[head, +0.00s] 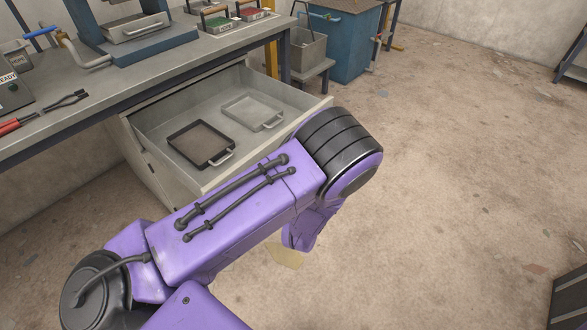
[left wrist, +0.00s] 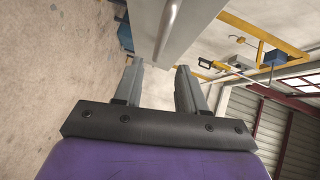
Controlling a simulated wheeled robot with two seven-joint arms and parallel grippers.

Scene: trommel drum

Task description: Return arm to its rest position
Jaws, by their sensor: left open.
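My purple left arm (head: 240,215) reaches in from the lower left in the head view and crosses in front of the open drawer. Its forearm hangs down past the black elbow joint, and the gripper itself is hidden there. In the left wrist view my left gripper (left wrist: 160,85) has its two grey fingers apart with nothing between them. The drawer front with its bar handle (left wrist: 170,30) lies beyond the fingertips; I cannot tell whether they touch it. My right gripper is not in view.
The open drawer (head: 165,125) holds a black-rimmed tray (head: 201,144) and a grey tray (head: 252,112). The workbench (head: 110,84) above carries red-handled pliers (head: 45,110) and other gear. A blue cabinet (head: 345,45) stands behind. The floor (head: 460,190) at the right is mostly clear.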

